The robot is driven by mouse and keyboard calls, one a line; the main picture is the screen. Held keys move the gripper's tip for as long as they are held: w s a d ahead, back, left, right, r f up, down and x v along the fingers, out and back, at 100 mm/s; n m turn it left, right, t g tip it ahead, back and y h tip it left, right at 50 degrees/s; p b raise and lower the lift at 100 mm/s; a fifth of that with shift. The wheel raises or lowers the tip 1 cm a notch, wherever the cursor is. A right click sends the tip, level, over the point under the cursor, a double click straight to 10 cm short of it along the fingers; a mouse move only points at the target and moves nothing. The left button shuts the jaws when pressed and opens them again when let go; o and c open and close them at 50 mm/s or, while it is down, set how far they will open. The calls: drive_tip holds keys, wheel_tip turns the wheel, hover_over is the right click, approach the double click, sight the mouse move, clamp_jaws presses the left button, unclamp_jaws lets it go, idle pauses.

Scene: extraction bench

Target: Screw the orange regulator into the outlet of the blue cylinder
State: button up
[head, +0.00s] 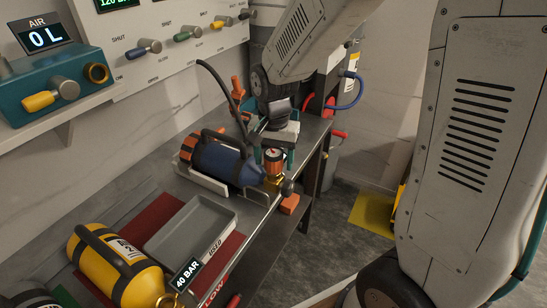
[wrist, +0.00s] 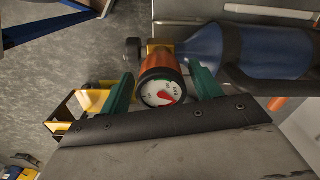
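The blue cylinder (head: 222,163) lies on its side on the bench, its brass valve end (head: 273,183) toward the right. It also shows in the wrist view (wrist: 275,50). The orange regulator (head: 273,160), with a round white gauge and red needle, stands upright at the brass valve; it shows closely in the wrist view (wrist: 160,82). My gripper (head: 275,150) is above it, with one green finger on each side. In the wrist view, my gripper (wrist: 161,68) shows narrow gaps beside the regulator, so it looks open around it. The thread joint is hidden.
A grey tray (head: 160,240) labelled USED and a yellow cylinder (head: 115,265) lie nearer on the bench. A panel of coloured valves (head: 165,40) and a teal AIR box (head: 50,85) are behind. A black hose (head: 225,92) arches behind the blue cylinder.

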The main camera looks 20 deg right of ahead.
wheel_tip(320, 180, up, 8)
drive_tip(key=shift+f, duration=0.1)
idle(0.6)
idle(0.3)
drive_tip(key=s+d+r+n, duration=0.1)
drive_tip(key=s+r+n, duration=0.2)
drive_tip(key=s, duration=0.8)
drive_tip(key=s+d+r+n+t, duration=0.1)
drive_tip(key=s+r+n, duration=0.3)
drive_tip(key=s, duration=0.7)
drive_tip(key=shift+d+n, duration=0.5)
drive_tip(key=shift+a+r, duration=0.1)
drive_tip(key=shift+c, duration=0.3)
